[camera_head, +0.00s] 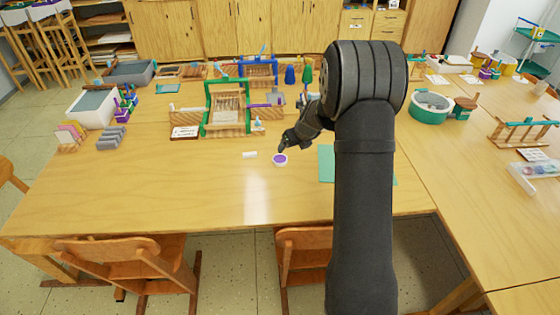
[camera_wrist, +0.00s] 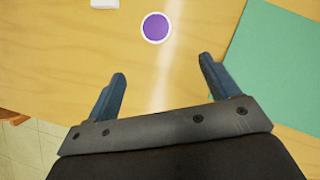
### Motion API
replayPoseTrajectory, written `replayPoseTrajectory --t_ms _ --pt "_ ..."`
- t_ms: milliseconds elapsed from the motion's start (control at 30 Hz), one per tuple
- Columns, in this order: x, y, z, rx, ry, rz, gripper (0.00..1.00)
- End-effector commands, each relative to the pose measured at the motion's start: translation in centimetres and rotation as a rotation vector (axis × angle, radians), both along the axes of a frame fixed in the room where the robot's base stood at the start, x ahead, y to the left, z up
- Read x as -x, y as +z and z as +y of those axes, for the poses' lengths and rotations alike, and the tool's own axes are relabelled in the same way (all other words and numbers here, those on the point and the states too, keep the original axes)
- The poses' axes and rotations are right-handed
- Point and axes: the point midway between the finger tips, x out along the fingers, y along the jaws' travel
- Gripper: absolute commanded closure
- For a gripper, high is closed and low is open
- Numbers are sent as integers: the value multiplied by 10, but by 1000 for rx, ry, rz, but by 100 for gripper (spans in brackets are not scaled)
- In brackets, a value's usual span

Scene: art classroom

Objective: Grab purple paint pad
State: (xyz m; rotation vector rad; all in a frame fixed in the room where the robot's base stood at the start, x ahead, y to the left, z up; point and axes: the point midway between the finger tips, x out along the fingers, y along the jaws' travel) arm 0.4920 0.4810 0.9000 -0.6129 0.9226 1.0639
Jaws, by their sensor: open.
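The purple paint pad (camera_head: 280,160) is a small round white-rimmed pot with a purple top, lying on the wooden table. In the wrist view the paint pad (camera_wrist: 156,27) lies ahead of the fingertips, between their lines. My gripper (camera_wrist: 162,68) is open, with its two blue-grey fingers apart and nothing between them. In the head view my gripper (camera_head: 283,147) is above the table, close to the pad; its fingers are small and dark there.
A white block (camera_head: 250,155) lies left of the pad. A green sheet (camera_head: 326,164) lies to the right, partly hidden by my arm. A green-framed loom (camera_head: 226,108) and other craft items stand farther back. The table's front left is clear.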

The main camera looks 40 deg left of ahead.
Motion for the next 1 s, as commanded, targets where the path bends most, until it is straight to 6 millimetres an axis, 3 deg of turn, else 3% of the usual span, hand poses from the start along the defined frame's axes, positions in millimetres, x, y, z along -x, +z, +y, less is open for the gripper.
replayPoseTrajectory --t_ms 400,767,1000 --pt "-14 -67 34 3 1 1 19" --pt "-19 -89 49 2 1 -1 19" --pt "-21 -114 70 3 2 -2 19"
